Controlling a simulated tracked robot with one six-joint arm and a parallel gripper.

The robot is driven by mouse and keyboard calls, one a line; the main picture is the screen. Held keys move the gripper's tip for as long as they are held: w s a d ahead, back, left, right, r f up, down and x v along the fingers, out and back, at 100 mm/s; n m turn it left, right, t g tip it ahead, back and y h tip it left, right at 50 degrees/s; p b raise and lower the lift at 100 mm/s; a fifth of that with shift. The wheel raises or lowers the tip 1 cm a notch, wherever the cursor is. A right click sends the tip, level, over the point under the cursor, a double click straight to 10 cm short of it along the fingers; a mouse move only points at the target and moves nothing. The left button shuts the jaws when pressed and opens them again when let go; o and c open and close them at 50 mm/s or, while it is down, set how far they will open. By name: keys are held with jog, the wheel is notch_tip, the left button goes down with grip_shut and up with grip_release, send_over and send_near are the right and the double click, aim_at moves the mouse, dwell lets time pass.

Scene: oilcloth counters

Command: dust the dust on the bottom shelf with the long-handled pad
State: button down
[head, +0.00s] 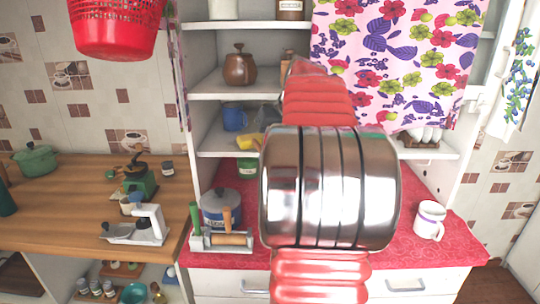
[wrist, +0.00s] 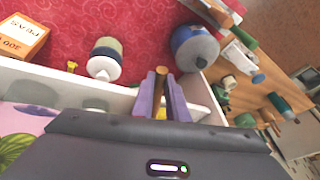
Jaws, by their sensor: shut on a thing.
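My gripper (wrist: 163,100) shows in the wrist view with purple fingers shut on a slim brown wooden handle (wrist: 160,84). A bit of yellow (wrist: 160,113) shows low between the fingers; I cannot tell if it is the pad. In the head view my arm's steel and red links hide the gripper and handle. The lowest shelf (head: 213,152) of the white hutch holds a blue mug (head: 234,117) at its left. A yellow thing (head: 250,141) lies at this shelf's front edge, partly behind my arm. I cannot make out the dust.
A brown lidded pot (head: 240,68) stands on the shelf above. A floral cloth (head: 395,60) covers the right shelves. On the red counter are a lidded pot (head: 222,207) and a white mug (head: 430,220). A red basket (head: 118,30) hangs at upper left.

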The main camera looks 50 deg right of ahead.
jog(key=shift+w+a, duration=0.45)
jog(key=shift+w, duration=0.15)
jog(key=shift+w+a, duration=0.1)
jog(key=shift+w+a, duration=0.35)
jog(key=shift+w, duration=0.15)
dwell(0.4)
jog(key=shift+w+a+f, duration=0.1)
jog(key=shift+w+a, duration=0.35)
jog(key=shift+w, duration=0.1)
jog(key=shift+s+d, duration=0.5)
jog(key=shift+s, duration=0.1)
